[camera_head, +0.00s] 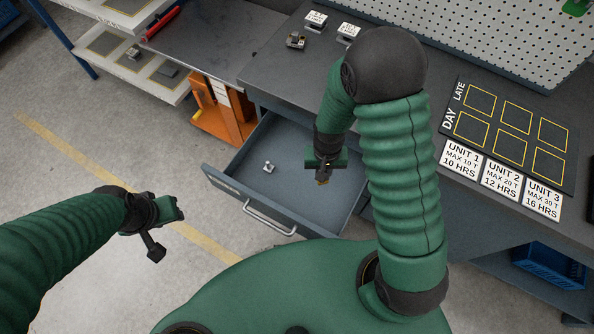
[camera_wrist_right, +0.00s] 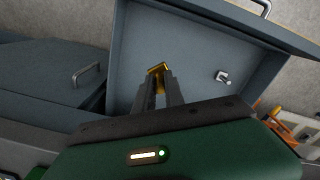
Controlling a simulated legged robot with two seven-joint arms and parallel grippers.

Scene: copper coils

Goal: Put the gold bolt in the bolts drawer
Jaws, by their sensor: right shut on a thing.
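The gold bolt (camera_wrist_right: 157,71) is held between the fingertips of my right gripper (camera_wrist_right: 161,92) in the right wrist view. In the head view my right gripper (camera_head: 324,172) is over the right part of an open drawer (camera_head: 219,182), and a bit of gold (camera_head: 322,182) shows at its tip. The drawer holds one silver bolt-like piece (camera_head: 269,167), which also shows in the right wrist view (camera_wrist_right: 223,77). The drawer's label is not readable. My left gripper (camera_head: 156,246) is over the floor, left of the drawer; its fingers are too small to judge.
Small metal pieces (camera_head: 295,40) and labelled white blocks (camera_head: 316,21) stand on the bench. A dark board (camera_head: 505,128) with yellow squares and unit cards lie at the right. An orange stand (camera_head: 222,112) is left of the drawer. Most of the drawer floor is bare.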

